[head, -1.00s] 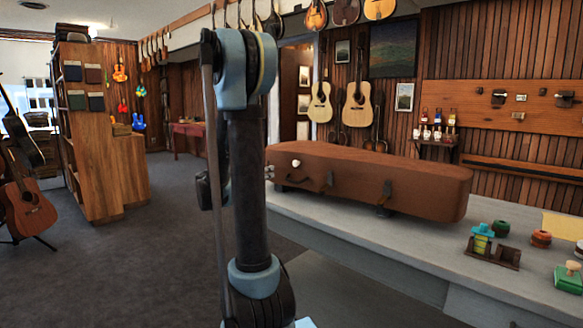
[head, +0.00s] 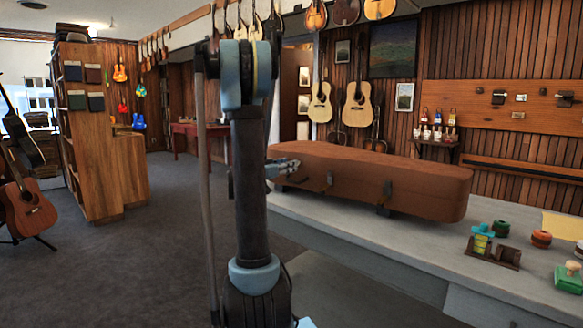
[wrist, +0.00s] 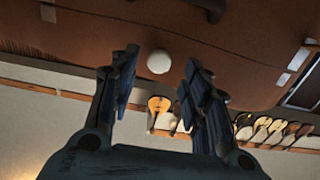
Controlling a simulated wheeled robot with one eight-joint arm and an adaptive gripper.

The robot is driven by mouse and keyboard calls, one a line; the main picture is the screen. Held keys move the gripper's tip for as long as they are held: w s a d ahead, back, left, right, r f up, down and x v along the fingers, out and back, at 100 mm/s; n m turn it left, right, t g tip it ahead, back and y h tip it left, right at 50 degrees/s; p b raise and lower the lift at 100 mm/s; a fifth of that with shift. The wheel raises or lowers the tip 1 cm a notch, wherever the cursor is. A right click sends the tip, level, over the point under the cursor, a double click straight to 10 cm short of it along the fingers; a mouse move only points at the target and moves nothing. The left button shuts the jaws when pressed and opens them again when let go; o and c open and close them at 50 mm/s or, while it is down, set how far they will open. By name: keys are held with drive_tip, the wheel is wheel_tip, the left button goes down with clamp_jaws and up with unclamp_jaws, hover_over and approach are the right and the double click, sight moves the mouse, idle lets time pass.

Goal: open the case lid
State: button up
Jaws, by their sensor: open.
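The long brown case (head: 365,178) lies on the grey counter with its lid shut. Dark latches (head: 385,194) show on its near side. My gripper (head: 284,168) is at the left end of the case, partly in front of it and partly hidden by my arm. In the wrist view, the brown case (wrist: 90,35) fills the top, and a round white knob (wrist: 158,61) shows against it. My open fingers stand on either side of the knob in that picture, with a gap on each side. The head view does not show the knob now.
On the counter (head: 420,235), right of the case, are a small dark wooden holder (head: 492,252), a green spool (head: 501,228), an orange-brown spool (head: 541,238) and a green block (head: 568,277). A guitar (head: 27,205) stands at far left. Open floor lies left of my arm.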

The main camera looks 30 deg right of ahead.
drive_tip(key=shift+x, duration=1.8)
drive_tip(key=shift+c, duration=0.3)
clamp_jaws()
